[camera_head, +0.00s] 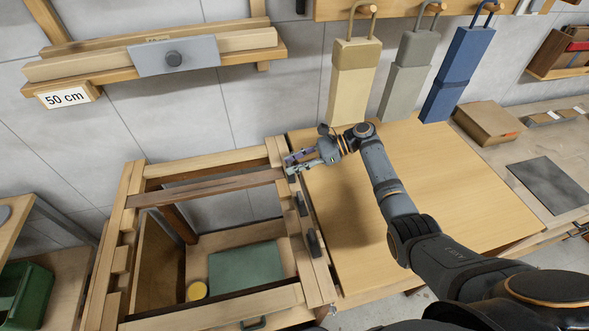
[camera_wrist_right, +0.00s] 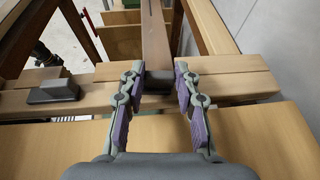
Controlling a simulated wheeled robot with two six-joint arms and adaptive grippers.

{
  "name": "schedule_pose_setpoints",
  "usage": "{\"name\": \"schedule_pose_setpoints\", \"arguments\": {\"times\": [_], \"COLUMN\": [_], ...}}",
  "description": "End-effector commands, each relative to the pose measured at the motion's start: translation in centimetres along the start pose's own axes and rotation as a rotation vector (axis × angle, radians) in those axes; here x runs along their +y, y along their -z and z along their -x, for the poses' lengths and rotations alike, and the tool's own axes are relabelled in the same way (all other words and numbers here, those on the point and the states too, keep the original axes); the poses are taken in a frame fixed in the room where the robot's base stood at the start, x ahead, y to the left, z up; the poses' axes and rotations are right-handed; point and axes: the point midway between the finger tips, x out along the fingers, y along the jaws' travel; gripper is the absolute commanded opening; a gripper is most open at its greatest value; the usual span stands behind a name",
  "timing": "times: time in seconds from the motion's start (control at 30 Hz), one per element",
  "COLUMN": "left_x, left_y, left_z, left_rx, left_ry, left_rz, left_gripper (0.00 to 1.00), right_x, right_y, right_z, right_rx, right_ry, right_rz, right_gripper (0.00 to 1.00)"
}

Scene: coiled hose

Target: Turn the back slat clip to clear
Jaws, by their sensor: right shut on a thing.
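My right gripper (camera_head: 288,164) is at the back right corner of the wooden frame, its fingers pointing left over the right rail (camera_head: 284,186). In the right wrist view its two purple-padded fingers (camera_wrist_right: 160,78) stand on either side of the dark back slat clip (camera_wrist_right: 158,79) and are shut on it. The clip sits in a gap of the rail at the end of the back slat (camera_wrist_right: 154,38). In the head view the slat (camera_head: 205,188) spans the frame, and the clip is mostly hidden by the gripper.
More dark clips (camera_head: 301,204) line the right rail; one shows in the wrist view (camera_wrist_right: 52,88). Inside the frame lie a green panel (camera_head: 245,268) and a yellow round thing (camera_head: 196,291). A wooden board (camera_head: 400,230) lies clear on the right. Tall blocks (camera_head: 355,80) hang behind.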

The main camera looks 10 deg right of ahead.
Motion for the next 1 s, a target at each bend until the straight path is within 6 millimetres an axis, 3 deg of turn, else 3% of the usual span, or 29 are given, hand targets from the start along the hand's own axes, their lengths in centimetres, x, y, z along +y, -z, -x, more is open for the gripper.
{"name": "schedule_pose_setpoints", "arguments": {"times": [0.03, 0.3, 0.83, 0.87, 1.0], "left_x": [0.1, 0.1, 0.1, 0.1, 0.1], "left_y": [-0.1, -0.2, -0.3, -0.3, -0.3], "left_z": [-0.8, -1.9, -2.0, -2.0, -2.0], "left_rx": [0.000, 0.000, -0.001, -0.001, -0.001], "left_ry": [0.000, 0.000, 0.000, 0.000, 0.000], "left_rz": [0.000, 0.000, 0.000, 0.000, 0.000], "left_gripper": [0.00, 0.00, 0.00, 0.00, 0.00], "right_x": [-0.1, -0.2, -0.1, -0.1, -0.1], "right_y": [0.4, 0.2, 0.2, 0.2, 0.2], "right_z": [-0.1, -0.1, -0.1, -0.1, -0.1], "right_rx": [0.002, 0.002, 0.004, 0.004, 0.003], "right_ry": [-0.021, -0.098, -0.116, -0.116, -0.115], "right_rz": [0.009, 0.040, 0.044, 0.044, 0.045], "right_gripper": [0.00, 0.00, 0.00, 0.36, 0.55]}}
